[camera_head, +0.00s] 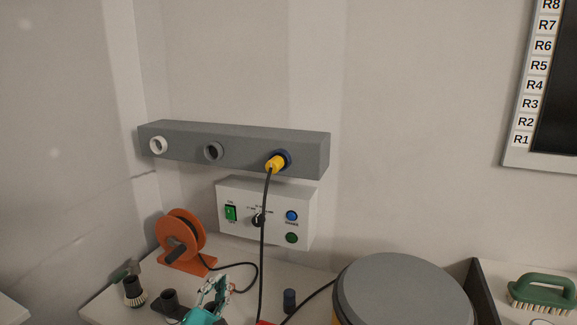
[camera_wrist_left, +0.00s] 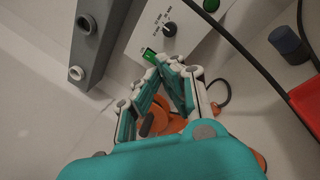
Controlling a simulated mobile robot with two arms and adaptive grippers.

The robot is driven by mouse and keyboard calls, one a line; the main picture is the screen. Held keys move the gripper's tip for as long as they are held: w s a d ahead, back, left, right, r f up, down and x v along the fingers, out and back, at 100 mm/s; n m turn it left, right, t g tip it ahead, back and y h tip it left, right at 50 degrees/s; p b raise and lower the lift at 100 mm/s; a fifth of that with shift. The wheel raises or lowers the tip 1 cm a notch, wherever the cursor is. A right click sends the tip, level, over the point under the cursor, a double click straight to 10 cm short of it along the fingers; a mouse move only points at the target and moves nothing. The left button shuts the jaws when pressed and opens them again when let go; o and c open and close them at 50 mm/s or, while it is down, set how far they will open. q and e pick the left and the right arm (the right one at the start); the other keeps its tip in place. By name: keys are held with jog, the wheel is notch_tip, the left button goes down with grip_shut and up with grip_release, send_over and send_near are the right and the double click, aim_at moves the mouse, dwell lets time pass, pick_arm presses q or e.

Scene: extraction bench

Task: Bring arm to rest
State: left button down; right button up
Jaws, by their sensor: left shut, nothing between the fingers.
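My left gripper (camera_head: 222,285) is low in the head view, above the bench near the orange reel. It is teal with white joints, shut and empty. In the left wrist view its fingers (camera_wrist_left: 165,62) meet in front of the control box (camera_wrist_left: 185,30). The right gripper is in neither view.
A grey rail (camera_head: 235,148) on the wall holds sockets; a yellow plug (camera_head: 274,164) with a black cable sits in the right one. Below are the white control box (camera_head: 265,212) and an orange reel (camera_head: 180,235). A grey-lidded drum (camera_head: 402,290) and green brush (camera_head: 543,290) stand right.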

pick_arm(q)
jog(key=s+d+f+m+g+h, duration=0.1)
jog(key=s+d+f+m+g, duration=0.2)
jog(key=s+f+m+g, duration=0.85)
jog(key=s+a+f+m+g+y, duration=0.1)
jog(key=s+a+f+m, duration=0.1)
jog(key=s+m, duration=0.5)
jog(key=s+a+f+m+g+y, duration=0.2)
jog(key=s+a+f+m, duration=0.15)
jog(key=s, duration=0.65)
jog(key=s+a+f+m+g+y, duration=0.1)
jog(key=s+a+f+m, duration=0.1)
jog(key=s+m, duration=0.5)
jog(key=s+f+g+p, duration=0.2)
jog(key=s+f+p, duration=0.15)
jog(key=f, duration=2.15)
jog(key=s+a+f+g, duration=0.1)
jog(key=s+a+f, duration=0.2)
jog(key=s+f, duration=0.9)
jog(key=s, duration=0.4)
jog(key=shift+f+p, duration=0.3)
jog(key=shift+f, duration=0.1)
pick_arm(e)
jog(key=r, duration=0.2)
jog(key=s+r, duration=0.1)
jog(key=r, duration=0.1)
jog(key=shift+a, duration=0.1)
